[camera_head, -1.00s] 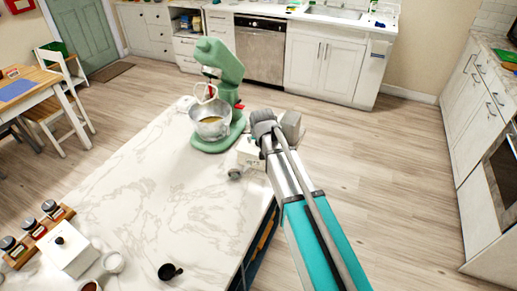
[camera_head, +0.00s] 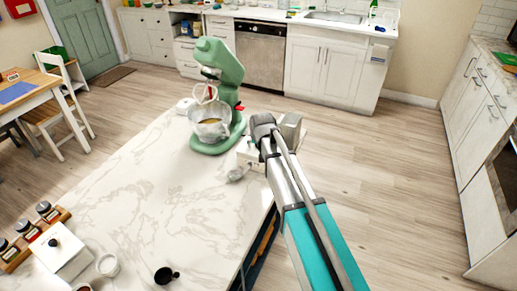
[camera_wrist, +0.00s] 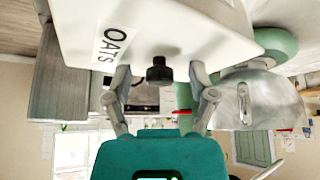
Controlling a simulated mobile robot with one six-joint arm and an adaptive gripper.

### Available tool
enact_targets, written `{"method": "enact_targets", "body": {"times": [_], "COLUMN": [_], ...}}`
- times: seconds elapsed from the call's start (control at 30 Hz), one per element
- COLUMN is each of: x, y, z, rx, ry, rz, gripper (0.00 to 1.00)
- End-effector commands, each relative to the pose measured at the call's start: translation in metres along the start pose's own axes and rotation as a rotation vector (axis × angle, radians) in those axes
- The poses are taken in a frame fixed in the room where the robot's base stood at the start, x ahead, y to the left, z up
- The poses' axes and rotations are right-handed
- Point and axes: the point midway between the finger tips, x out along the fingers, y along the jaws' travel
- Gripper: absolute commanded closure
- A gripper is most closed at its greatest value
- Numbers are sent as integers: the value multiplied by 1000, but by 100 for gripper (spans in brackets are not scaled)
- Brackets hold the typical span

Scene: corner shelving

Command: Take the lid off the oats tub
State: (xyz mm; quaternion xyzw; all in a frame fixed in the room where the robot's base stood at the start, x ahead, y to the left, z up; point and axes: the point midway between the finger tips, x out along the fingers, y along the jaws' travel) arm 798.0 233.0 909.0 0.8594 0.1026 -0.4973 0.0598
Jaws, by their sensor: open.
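The oats tub (camera_wrist: 175,28) is a white container that fills the top of the wrist view, which shows the room upside down. Its "OATS" label is at the left. The lid's black knob (camera_wrist: 158,70) stands out from the white top. My gripper (camera_wrist: 160,78) is open, with one finger on each side of the knob and clear gaps between. In the head view my wrist hides most of the white tub (camera_head: 249,150), which stands on the counter beside the mixer. The fingertips are hidden there.
A green stand mixer (camera_head: 222,65) with a glass bowl (camera_head: 209,122) stands close by, left of the tub. A white canister with a black knob (camera_head: 62,252), a spice rack (camera_head: 30,240) and a black cup (camera_head: 166,274) are at the near left. The marble counter (camera_head: 150,190) between is clear.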

Motion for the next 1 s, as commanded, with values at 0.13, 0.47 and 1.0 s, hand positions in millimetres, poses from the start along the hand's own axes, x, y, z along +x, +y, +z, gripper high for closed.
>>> {"method": "enact_targets", "body": {"times": [0.13,0.47,1.0], "x": [0,0,-3], "y": [0,0,0], "z": [0,0,-2], "rx": [0,0,0], "ry": [0,-1,-1], "rz": [0,0,0], "gripper": [36,98,100]}}
